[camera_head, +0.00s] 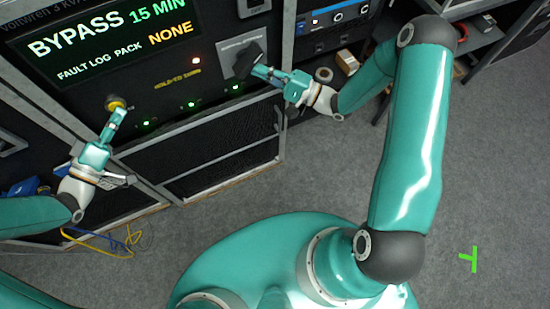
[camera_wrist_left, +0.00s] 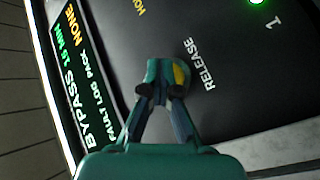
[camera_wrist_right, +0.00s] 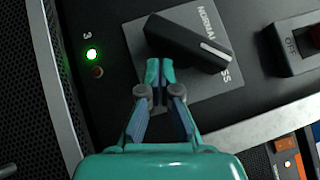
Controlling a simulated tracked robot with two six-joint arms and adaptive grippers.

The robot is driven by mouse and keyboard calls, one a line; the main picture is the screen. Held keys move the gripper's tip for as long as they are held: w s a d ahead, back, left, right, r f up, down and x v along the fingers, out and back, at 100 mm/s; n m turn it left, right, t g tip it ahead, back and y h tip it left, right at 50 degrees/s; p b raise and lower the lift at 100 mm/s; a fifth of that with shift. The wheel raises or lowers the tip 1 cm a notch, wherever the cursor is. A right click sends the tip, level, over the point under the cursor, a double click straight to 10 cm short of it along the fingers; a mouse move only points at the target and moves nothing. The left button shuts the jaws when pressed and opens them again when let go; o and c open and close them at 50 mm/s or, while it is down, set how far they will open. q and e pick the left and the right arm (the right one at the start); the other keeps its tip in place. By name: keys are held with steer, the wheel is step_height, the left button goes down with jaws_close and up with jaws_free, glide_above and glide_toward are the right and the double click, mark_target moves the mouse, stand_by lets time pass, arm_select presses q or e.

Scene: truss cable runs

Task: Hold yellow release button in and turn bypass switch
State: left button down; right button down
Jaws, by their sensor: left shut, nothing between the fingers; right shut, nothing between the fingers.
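The yellow release button (camera_head: 114,103) is on the black panel at the left; in the left wrist view, a yellow sliver (camera_wrist_left: 179,75) shows behind my fingertips. My left gripper (camera_head: 119,113) is shut, its tips at the button and covering part of it; how far the button is pressed cannot be told. The bypass switch (camera_head: 246,60) is a black knob on a grey plate. In the right wrist view, the knob (camera_wrist_right: 185,42) is slanted, its white line over the BYPASS lettering, partly hiding it. My right gripper (camera_wrist_right: 160,72) is shut beside the knob's lower-left side; contact is unclear.
The display (camera_head: 110,40) reads BYPASS 15 MIN, FAULT LOG PACK NONE. A red lamp (camera_head: 196,61) and green lamps (camera_head: 192,104) are lit on the panel. An OFF switch (camera_wrist_right: 300,45) stands right of the plate. Yellow and blue cables (camera_head: 100,242) lie on the floor at left.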

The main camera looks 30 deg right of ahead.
steer(key=s+d+r+n+g+h, duration=0.5)
steer(key=s+d+r+n+h, duration=0.3)
steer(key=r, duration=0.4)
steer(key=w+a+f+m+g, duration=0.1)
steer(key=a+f, duration=0.3)
steer(key=f, duration=0.5)
steer(key=w+a+f+g, duration=0.1)
steer(key=a+f, duration=0.3)
steer(key=f, duration=0.5)
steer(key=s+a+f+n+g+h, duration=0.1)
steer(key=s+a+f+g, duration=0.2)
steer(key=s+f, duration=0.5)
steer(key=s+a+f+n+g+h, duration=0.1)
steer(key=s+a+f+g, duration=0.2)
steer(key=s+f, duration=0.4)
steer(key=shift+s+a+f+g, duration=0.3)
steer(key=shift+s+a+f, duration=0.15)
steer(key=shift+s, duration=0.2)
